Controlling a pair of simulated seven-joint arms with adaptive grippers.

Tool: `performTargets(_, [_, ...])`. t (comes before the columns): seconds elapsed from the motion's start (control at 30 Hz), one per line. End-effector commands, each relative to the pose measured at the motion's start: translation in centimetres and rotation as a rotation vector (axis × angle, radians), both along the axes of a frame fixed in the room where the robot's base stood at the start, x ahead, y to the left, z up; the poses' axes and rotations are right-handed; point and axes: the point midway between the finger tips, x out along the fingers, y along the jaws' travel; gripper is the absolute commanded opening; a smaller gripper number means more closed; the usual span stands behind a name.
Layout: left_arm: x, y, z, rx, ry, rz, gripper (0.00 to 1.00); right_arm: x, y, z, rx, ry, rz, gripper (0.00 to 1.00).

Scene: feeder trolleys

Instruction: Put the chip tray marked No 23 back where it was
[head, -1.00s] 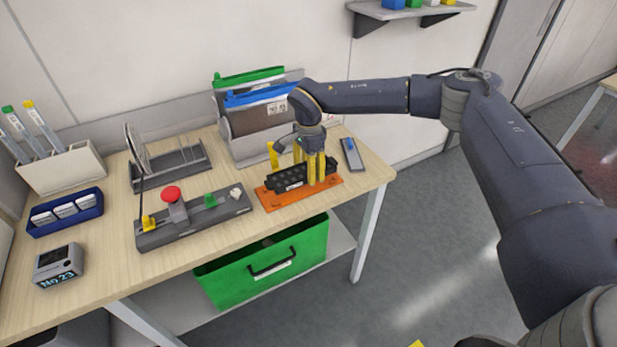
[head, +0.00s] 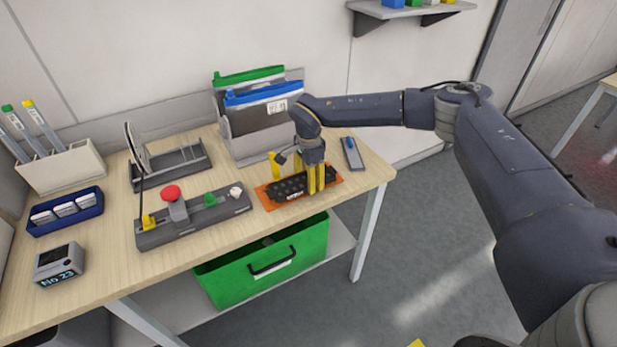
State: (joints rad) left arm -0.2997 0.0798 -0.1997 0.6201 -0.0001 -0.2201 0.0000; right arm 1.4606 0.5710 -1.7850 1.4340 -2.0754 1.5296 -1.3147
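The black chip tray (head: 289,189), with rows of round pockets, lies on the orange plate (head: 270,205) at the right end of the table. A small pale label is on its near side, too small to read. My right gripper (head: 296,176) comes down over the tray, with yellow fingers on its far and near sides. It seems shut on the tray; the contact is partly hidden. The grey display box (head: 58,264) at the front left reads "No 23". My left gripper is not in view.
Behind the plate stands a grey rack (head: 235,149) with green- and blue-topped folders. Left of it are a grey fixture with a red knob (head: 171,193) and a slotted stand (head: 182,172). A grey handheld device (head: 353,156) lies at right. A green bin (head: 305,250) sits below.

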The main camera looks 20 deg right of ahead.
Motion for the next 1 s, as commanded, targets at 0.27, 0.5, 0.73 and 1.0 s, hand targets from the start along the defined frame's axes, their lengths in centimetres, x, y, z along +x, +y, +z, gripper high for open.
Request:
performTargets(0.27, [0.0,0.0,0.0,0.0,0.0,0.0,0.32,0.0,0.0,-0.1,0.0,0.0,0.0,0.74])
performTargets(0.5, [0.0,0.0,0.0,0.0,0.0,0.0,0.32,0.0,0.0,-0.1,0.0,0.0,0.0,0.83])
performTargets(0.73, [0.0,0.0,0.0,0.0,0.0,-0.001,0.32,0.0,0.0,0.7,0.0,-0.001,0.0,0.83])
performTargets(1.0, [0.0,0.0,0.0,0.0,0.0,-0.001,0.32,0.1,0.0,5.1,0.001,-0.003,0.001,0.83])
